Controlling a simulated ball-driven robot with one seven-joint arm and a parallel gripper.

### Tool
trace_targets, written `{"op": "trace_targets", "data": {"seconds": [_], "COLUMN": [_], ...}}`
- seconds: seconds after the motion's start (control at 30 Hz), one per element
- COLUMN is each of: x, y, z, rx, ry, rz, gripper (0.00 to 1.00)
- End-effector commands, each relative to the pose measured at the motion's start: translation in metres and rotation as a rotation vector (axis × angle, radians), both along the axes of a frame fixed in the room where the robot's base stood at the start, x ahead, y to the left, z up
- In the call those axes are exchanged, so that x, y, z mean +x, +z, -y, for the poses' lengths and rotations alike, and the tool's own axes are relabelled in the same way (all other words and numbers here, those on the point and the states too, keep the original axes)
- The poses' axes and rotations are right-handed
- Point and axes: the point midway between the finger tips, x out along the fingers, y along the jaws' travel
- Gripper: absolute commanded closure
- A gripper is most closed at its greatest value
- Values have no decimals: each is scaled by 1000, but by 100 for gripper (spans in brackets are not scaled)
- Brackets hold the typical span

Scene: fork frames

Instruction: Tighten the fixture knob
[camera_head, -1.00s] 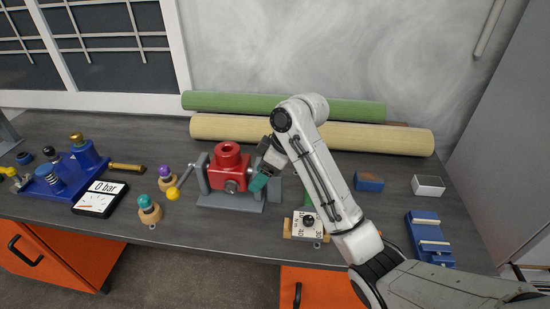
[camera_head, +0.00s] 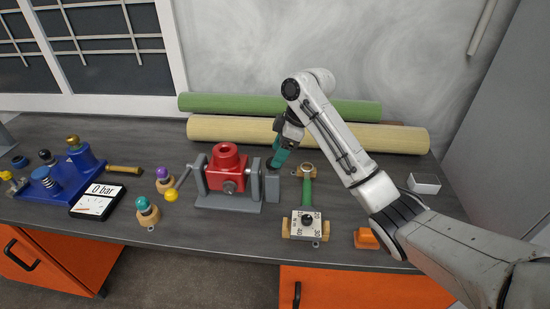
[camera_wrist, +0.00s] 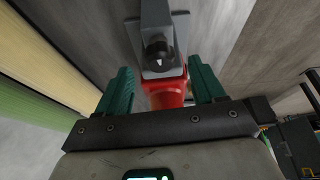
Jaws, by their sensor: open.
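The fixture is a red body (camera_head: 227,170) held in a grey bracket (camera_head: 232,203). A crank with a yellow ball (camera_head: 171,195) sticks out on its left. A grey block (camera_head: 272,187) stands at its right end. In the wrist view a black knob (camera_wrist: 157,53) with a white mark sits on a grey block (camera_wrist: 155,14), with the red body (camera_wrist: 168,97) behind it. My gripper (camera_head: 280,158) is above the block's right-rear side, its green fingers pointing down. In the wrist view my gripper (camera_wrist: 160,84) is open, nothing held between the fingers.
A blue pump unit (camera_head: 62,178), a gauge tablet (camera_head: 97,201) and two knobbed pegs stand left. Green (camera_head: 290,106) and cream (camera_head: 310,132) rolls lie along the wall. An orange block (camera_head: 366,238) is near the front edge.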

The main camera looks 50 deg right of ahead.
Motion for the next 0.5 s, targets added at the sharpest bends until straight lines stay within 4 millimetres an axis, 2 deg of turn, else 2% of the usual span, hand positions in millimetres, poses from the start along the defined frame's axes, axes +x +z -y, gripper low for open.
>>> {"op": "trace_targets", "data": {"seconds": [0.2, 0.5], "x": [7, 9], "y": [-23, -29], "z": [-7, -8], "rx": [0, 0], "ry": [1, 1], "rz": [0, 0], "gripper": [32, 32]}}
